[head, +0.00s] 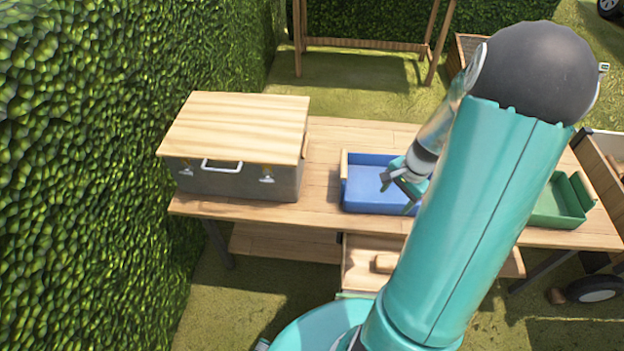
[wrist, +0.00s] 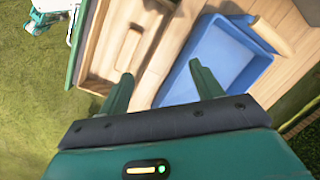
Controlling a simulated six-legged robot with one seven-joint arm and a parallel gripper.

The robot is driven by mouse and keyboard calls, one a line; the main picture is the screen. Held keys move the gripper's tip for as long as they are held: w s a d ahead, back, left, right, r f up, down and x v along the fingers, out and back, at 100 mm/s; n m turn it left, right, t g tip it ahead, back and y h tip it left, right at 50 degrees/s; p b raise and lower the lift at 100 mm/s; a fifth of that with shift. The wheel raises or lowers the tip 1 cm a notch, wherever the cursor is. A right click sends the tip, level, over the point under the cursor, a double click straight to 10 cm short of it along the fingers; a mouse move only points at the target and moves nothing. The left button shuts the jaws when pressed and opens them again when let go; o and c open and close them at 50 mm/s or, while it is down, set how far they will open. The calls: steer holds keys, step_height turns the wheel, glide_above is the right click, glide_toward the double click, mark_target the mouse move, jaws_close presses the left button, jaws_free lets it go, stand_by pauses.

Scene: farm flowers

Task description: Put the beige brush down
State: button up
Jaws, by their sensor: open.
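My gripper (head: 403,183) is open over the blue tray in the head view. In the wrist view its two green fingers (wrist: 162,86) stand apart with nothing between them. A beige piece (head: 385,263) shows in the open wooden drawer (head: 358,272) below the tabletop; a beige, elongated shape (wrist: 129,50) shows in the drawer in the wrist view too. It looks like the brush, but I cannot tell for sure. The gripper is apart from it.
The blue tray (head: 366,182) with wooden handles sits on the wooden table (head: 325,160). A grey box with a wooden lid (head: 240,120) stands left, a green tray (head: 556,205) right. A hedge (head: 110,150) borders the left side. Bare tabletop lies between box and blue tray.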

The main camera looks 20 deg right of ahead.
steer(key=w+a+r+n+t+h, duration=0.1)
steer(key=w+a+r+n+h, duration=0.15)
steer(key=a+r+n, duration=0.85)
steer(key=s+a+r+n+t, duration=0.1)
steer(key=s+a+r, duration=0.3)
steer(key=a+r, duration=0.4)
steer(key=s+a+r+n+t+y, duration=0.1)
steer(key=s+a+r+n+t, duration=0.1)
steer(key=a+r, duration=0.6)
steer(key=s+n, duration=0.1)
steer(key=s, duration=0.1)
steer(key=shift+s+a+r+n, duration=0.2)
steer(key=shift+s+a+n, duration=0.1)
steer(key=shift+a+n, duration=0.1)
steer(key=c, duration=0.6)
steer(key=shift+d, duration=0.2)
steer(key=shift+c, duration=0.2)
